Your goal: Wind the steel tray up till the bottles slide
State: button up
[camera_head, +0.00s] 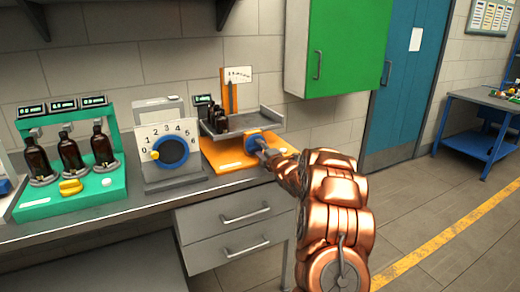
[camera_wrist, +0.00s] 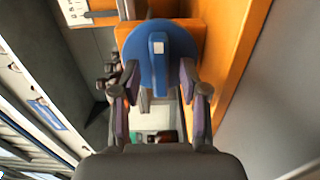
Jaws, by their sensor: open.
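The steel tray (camera_head: 268,119) sits on an orange base (camera_head: 226,158) on the bench. Several small dark bottles (camera_head: 214,120) stand close together at the tray's left end. A blue knob (camera_head: 254,140) is on the front of the base; in the wrist view the blue knob (camera_wrist: 158,62) has a white mark. My gripper (camera_head: 264,149) is at the knob in the head view. In the wrist view my gripper (camera_wrist: 160,82) is open, with one finger on each side of the knob. I cannot tell whether the fingers touch it.
A numbered dial box (camera_head: 160,178) with a blue dial stands left of the orange base. Further left is a green stand (camera_head: 112,190) with several brown bottles (camera_head: 70,153). A green cabinet (camera_head: 345,45) hangs at upper right. The floor (camera_head: 430,215) at right is clear.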

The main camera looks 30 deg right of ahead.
grip_shut()
dwell(0.4)
jog(key=shift+m, duration=0.3)
jog(key=m, duration=0.4)
jog(key=shift+p, duration=0.35)
jog(key=m+p, duration=0.1)
jog(key=m, duration=0.4)
jog(key=shift+p, duration=0.35)
jog(key=m+p, duration=0.2)
jog(key=m, duration=0.3)
jog(key=shift+p, duration=0.3)
jog(key=shift+f+m+p, duration=0.1)
jog(key=shift+m+p, duration=0.75)
jog(key=shift+m, duration=1.15)
